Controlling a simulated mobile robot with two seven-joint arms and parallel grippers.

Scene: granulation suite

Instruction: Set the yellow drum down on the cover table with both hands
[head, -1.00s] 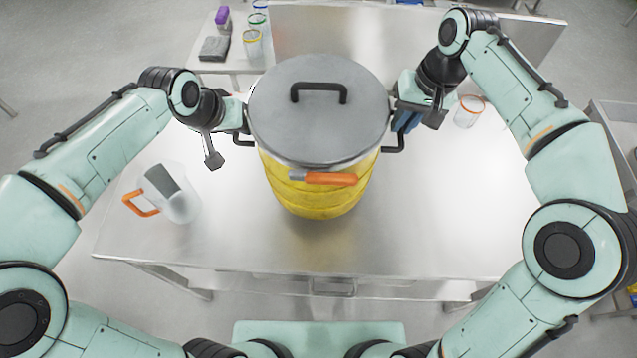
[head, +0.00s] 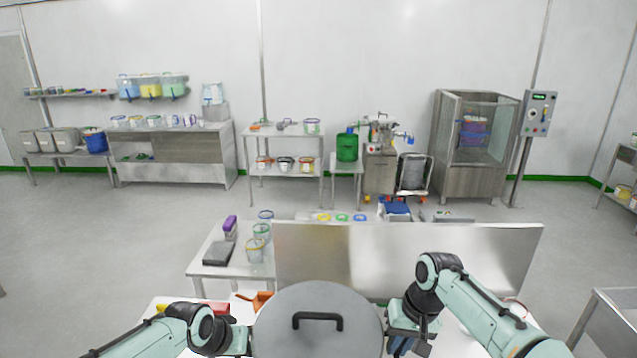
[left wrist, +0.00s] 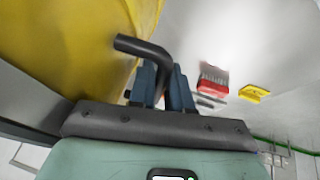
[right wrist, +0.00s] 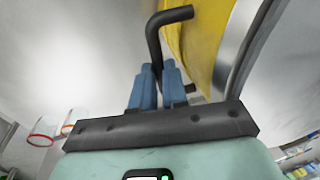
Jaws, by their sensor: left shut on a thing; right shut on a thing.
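The yellow drum shows at the bottom of the head view only by its grey lid (head: 317,342) with a black handle; its yellow wall shows in the left wrist view (left wrist: 75,40) and right wrist view (right wrist: 198,35). My left gripper (left wrist: 167,80) is shut on the drum's black side handle (left wrist: 140,47). My right gripper (right wrist: 158,75) is shut on the opposite handle (right wrist: 156,35). In the head view both grippers flank the lid. The steel table (head: 455,340) lies around the drum; the drum's base is hidden, so I cannot tell whether it touches the top.
An upright steel panel (head: 400,262) stands behind the drum. Left of it a side table holds a black pad (head: 219,253), a purple-topped item and several jars. A red brush (left wrist: 212,80) and yellow scraper (left wrist: 254,93) lie near my left gripper. Clear jars (right wrist: 42,130) are near my right.

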